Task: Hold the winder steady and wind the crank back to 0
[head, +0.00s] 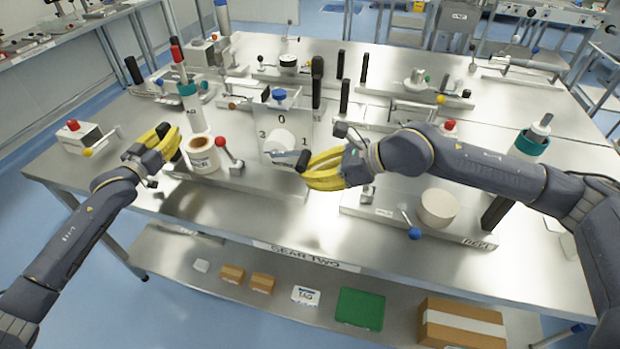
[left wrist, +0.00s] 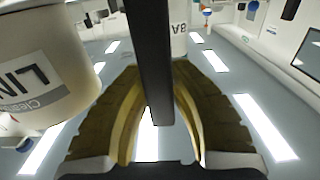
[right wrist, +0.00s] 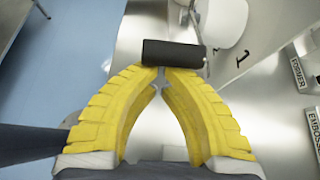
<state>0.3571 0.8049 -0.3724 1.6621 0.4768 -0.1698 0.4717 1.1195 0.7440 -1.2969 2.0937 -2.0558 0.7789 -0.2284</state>
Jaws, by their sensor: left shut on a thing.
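The winder is a grey plate (head: 296,122) marked 0, 1 and 3, with a white hub (head: 280,145) and a crank ending in a black handle (head: 303,160). The handle (right wrist: 173,53) lies across the tips of my right gripper (right wrist: 161,76). The right fingers (head: 306,174) are drawn together at their tips, and the handle is just beyond them, touching or nearly so. The crank arm points right and slightly down, below the 1. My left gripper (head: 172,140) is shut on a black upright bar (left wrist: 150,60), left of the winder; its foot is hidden.
A labelled roll (head: 203,157) stands close beside my left gripper, and a red-knobbed lever (head: 221,143) is between it and the winder. Black posts (head: 344,97) stand behind the plate.

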